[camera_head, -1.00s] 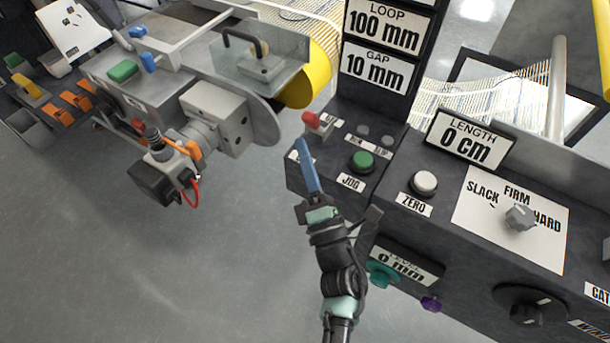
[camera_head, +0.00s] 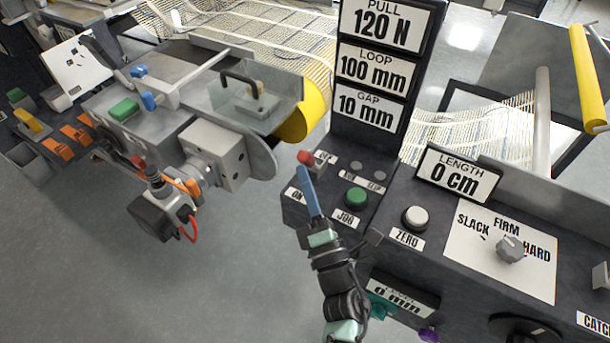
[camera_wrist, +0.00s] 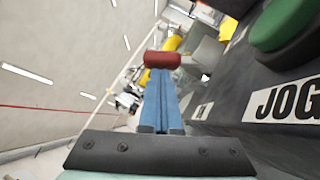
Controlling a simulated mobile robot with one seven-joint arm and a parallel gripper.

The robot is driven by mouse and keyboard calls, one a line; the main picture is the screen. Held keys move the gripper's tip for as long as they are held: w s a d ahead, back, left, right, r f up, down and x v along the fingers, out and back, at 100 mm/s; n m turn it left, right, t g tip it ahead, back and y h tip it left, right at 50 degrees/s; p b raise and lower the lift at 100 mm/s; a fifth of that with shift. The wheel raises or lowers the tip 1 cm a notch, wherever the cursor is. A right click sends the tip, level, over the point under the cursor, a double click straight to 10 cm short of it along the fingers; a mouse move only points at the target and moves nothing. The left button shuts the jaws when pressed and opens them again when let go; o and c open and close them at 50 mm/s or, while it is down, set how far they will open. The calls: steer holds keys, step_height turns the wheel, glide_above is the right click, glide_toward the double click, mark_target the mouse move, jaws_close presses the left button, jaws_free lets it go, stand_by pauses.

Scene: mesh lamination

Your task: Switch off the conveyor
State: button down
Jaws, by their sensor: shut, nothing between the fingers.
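A red-tipped lever (camera_head: 306,158) stands on the dark control console, between an ON label (camera_head: 297,195) and another label behind it that is hard to read. My gripper (camera_head: 303,170) is shut and empty, and its blue fingertips reach right up to the lever's red end from the near side. In the wrist view the red lever end (camera_wrist: 162,60) lies straight ahead across the tips of my gripper (camera_wrist: 159,72). I cannot tell whether they touch. The conveyor's cream mesh (camera_head: 270,38) shows behind.
A green JOG button (camera_head: 356,197) sits just right of the lever, and a white ZERO button (camera_head: 415,218) is further right. A tall display post (camera_head: 375,133) rises behind them. A motor unit (camera_head: 217,160) juts out at left, with open floor in front.

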mark_target(308, 163)
steer(key=shift+r+p, duration=0.25)
steer(key=shift+p, duration=0.1)
steer(key=m+p, duration=0.1)
steer(key=p, duration=0.1)
steer(key=r+g+h+p, duration=0.1)
steer(key=p, duration=0.2)
steer(key=w+r+m+p, duration=0.1)
steer(key=p, duration=0.2)
steer(key=shift+d+r+m+g, duration=0.2)
steer(key=shift+d+m+g, duration=0.1)
steer(key=shift+g, duration=0.1)
steer(key=shift+w+d+r+m+g+h+p, duration=0.2)
steer(key=shift+w+d+m+g+p, duration=0.45)
steer(key=shift+p, duration=2)
steer(key=shift+w+d+r+m+g+h+p, duration=0.25)
steer(key=shift+w+m+g+p, duration=0.8)
steer(key=shift+p, duration=1.65)
steer(key=shift+w+d+r+m+g+h+p, duration=0.15)
steer(key=shift+w+d+m+g+p, duration=0.55)
steer(key=shift+p, duration=1.95)
steer(key=shift+w+a+f, duration=0.1)
steer(key=shift+a, duration=0.1)
